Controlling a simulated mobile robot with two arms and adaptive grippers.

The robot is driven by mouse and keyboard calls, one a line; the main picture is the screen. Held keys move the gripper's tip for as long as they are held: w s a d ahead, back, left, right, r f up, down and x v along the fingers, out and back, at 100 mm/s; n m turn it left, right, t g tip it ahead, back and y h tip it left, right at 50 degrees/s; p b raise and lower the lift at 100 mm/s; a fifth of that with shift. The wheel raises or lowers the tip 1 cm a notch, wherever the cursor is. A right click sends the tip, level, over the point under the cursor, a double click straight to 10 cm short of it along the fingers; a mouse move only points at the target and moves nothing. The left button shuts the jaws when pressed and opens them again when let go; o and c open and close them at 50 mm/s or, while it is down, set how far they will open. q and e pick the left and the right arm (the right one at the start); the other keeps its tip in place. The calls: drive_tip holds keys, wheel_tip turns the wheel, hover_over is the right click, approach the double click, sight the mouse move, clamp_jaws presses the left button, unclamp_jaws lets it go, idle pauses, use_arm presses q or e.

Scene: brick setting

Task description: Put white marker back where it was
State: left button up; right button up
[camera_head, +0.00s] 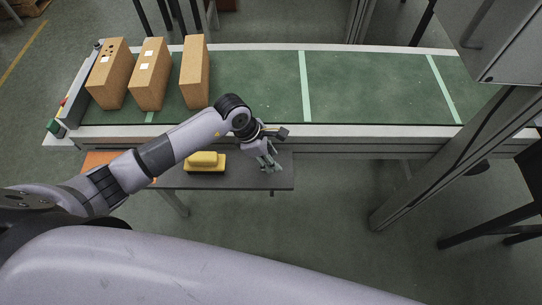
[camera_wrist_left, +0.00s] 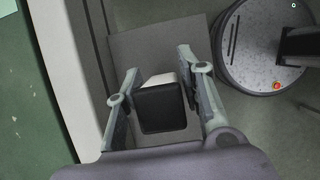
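My left gripper (camera_head: 268,160) is over the right end of a low dark shelf in front of the conveyor. In the left wrist view, its two fingers (camera_wrist_left: 160,62) stand apart on either side of a block-like object with a black end (camera_wrist_left: 162,110) and a white side (camera_wrist_left: 160,79), which may be the white marker. Narrow gaps show beside the black end; I cannot tell whether the fingertips touch the white part. I cannot make out this object in the head view. My right gripper is not in view.
A yellow object (camera_head: 205,161) sits on the low shelf (camera_head: 230,179), left of my gripper. Several cardboard boxes (camera_head: 195,72) stand on the left of the green conveyor (camera_head: 365,85); its middle is clear. A metal post (camera_head: 440,165) stands to the right.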

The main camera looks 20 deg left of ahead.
use_arm(q)
drive_tip(key=shift+o, duration=1.1)
drive_tip(key=shift+r, duration=0.25)
drive_tip(key=shift+a+r, duration=0.15)
drive_tip(key=shift+r, duration=0.05)
drive_tip(key=b+v, duration=0.2)
drive_tip(key=v, duration=0.9)
drive_tip(key=shift+r, duration=0.2)
drive_tip(key=shift+s, duration=0.1)
